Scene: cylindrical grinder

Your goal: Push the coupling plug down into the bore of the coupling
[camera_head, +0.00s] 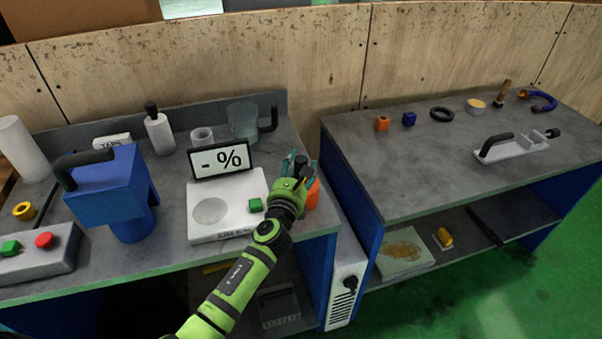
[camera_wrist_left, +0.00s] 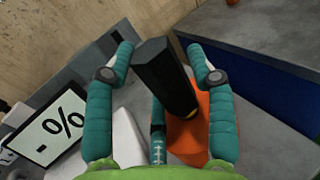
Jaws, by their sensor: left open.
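A black faceted piece (camera_wrist_left: 165,75), which may be the coupling plug, stands between the fingers of my left gripper (camera_head: 297,163). It also shows in the head view (camera_head: 300,161). An orange body (camera_wrist_left: 187,135) lies at its lower end, with a bit of yellow where they meet. The orange body may be the coupling; its bore is hidden. It also shows in the head view (camera_head: 313,194), partly behind my gripper. My left gripper (camera_wrist_left: 161,52) is open, with gaps visible on both sides of the black piece. My right gripper is not in view.
A white scale (camera_head: 228,190) with a "- %" display (camera_head: 220,160) stands left of my gripper. A blue machine (camera_head: 105,195) and a clear beaker (camera_head: 242,118) share the bench. The right bench (camera_head: 400,165) has a wide clear top, with small items along its back.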

